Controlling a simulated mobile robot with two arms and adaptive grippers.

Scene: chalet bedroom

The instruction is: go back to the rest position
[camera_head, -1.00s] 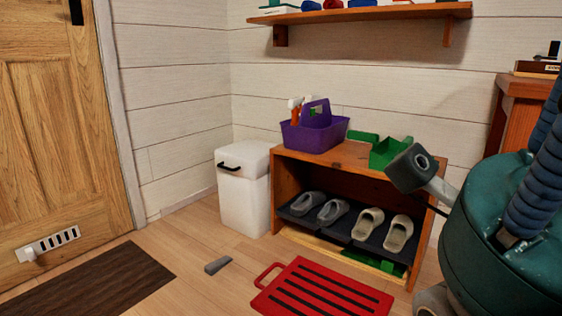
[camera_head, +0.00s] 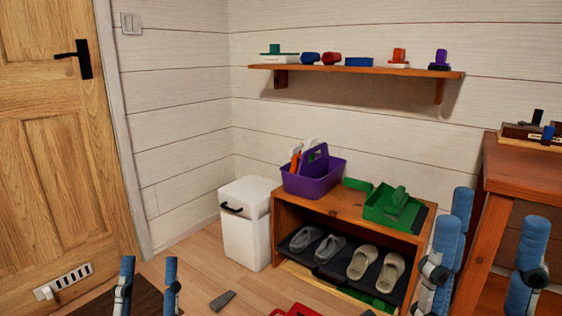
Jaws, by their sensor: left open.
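My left gripper (camera_head: 149,268) is at the lower left, in front of the dark mat and the floor. Its two blue fingers stand upright and apart, with nothing visible between them. My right gripper (camera_head: 496,210) is at the lower right, in front of the wooden table. Its blue fingers point up and are spread wide, with nothing visible between them. The lower parts of both grippers run out of the frame.
A low wooden rack (camera_head: 342,208) holds a purple caddy (camera_head: 318,182), a green tray (camera_head: 385,212) and shoes. A white bin (camera_head: 245,240) stands beside it. A wall shelf (camera_head: 360,69) hangs above. A wooden table (camera_head: 505,168) stands right. A grey wedge (camera_head: 222,300) lies on the floor.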

